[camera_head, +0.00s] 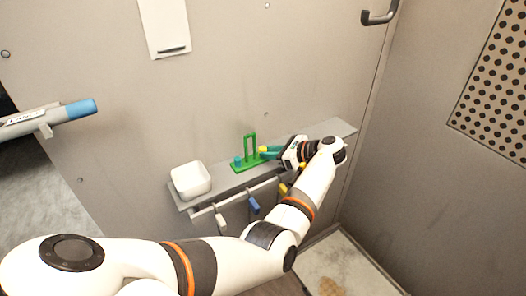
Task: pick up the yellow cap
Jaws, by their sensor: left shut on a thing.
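The yellow cap (263,149) is a small yellow piece at the tips of my left gripper (268,153), beside the green rack (249,149) on the wall shelf. My left gripper reaches in from the right side of the rack and is shut on the cap. The fingers hide part of it, and I cannot tell whether the cap still touches the rack. My right gripper is not in view.
A teal cap (238,161) sits at the rack's left end. A white square bowl (190,181) stands on the left of the grey shelf (345,128). Below, a rail carries hanging pieces, including a blue one (254,205). A blue-tipped lance (80,108) is at left.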

